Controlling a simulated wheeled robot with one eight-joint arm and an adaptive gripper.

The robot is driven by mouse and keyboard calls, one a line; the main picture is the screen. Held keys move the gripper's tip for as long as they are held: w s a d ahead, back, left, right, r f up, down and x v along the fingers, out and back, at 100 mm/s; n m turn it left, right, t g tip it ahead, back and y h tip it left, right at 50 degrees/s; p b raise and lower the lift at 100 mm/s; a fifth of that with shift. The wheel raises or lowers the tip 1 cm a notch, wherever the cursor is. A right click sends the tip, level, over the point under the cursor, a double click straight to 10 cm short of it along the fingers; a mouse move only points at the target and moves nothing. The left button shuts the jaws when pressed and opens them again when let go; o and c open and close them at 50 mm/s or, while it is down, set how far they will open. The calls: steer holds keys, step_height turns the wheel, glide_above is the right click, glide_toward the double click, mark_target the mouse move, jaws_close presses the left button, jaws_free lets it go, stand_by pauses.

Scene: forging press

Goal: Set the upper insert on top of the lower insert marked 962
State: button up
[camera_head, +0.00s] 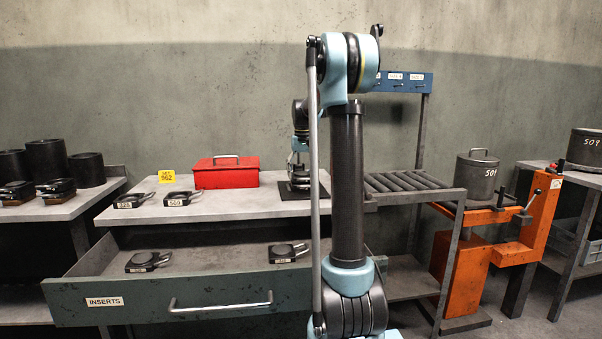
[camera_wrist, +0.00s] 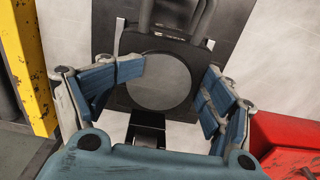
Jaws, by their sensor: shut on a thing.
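My gripper (camera_head: 298,172) is over the dark mat (camera_head: 318,190) at the right of the tabletop. In the wrist view its blue-padded fingers (camera_wrist: 172,90) are shut on a black insert (camera_wrist: 125,97) with a round grey face (camera_wrist: 160,80) and a looped handle. Whether this insert touches what lies below it I cannot tell, and no number on it shows. A yellow sign (camera_head: 166,177) reading 962 stands at the table's back. Two black inserts lie at the table's left: one (camera_head: 134,200) with a hard-to-read label, one (camera_head: 182,198) marked 509.
The open drawer labelled INSERTS (camera_head: 205,305) holds two more inserts (camera_head: 148,262) (camera_head: 288,252). A red box (camera_head: 226,173) stands left of my gripper. A roller rack (camera_head: 405,182) and an orange stand with a pot (camera_head: 477,180) are to the right. Black cylinders (camera_head: 48,160) stand far left.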

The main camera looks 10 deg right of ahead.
mark_target(302, 173)
steer(key=shift+f, duration=0.35)
steer(key=o, duration=2.2)
steer(key=shift+r, duration=0.1)
step_height(302, 173, up, 13)
steer(key=shift+f, duration=0.2)
steer(key=shift+s, duration=0.1)
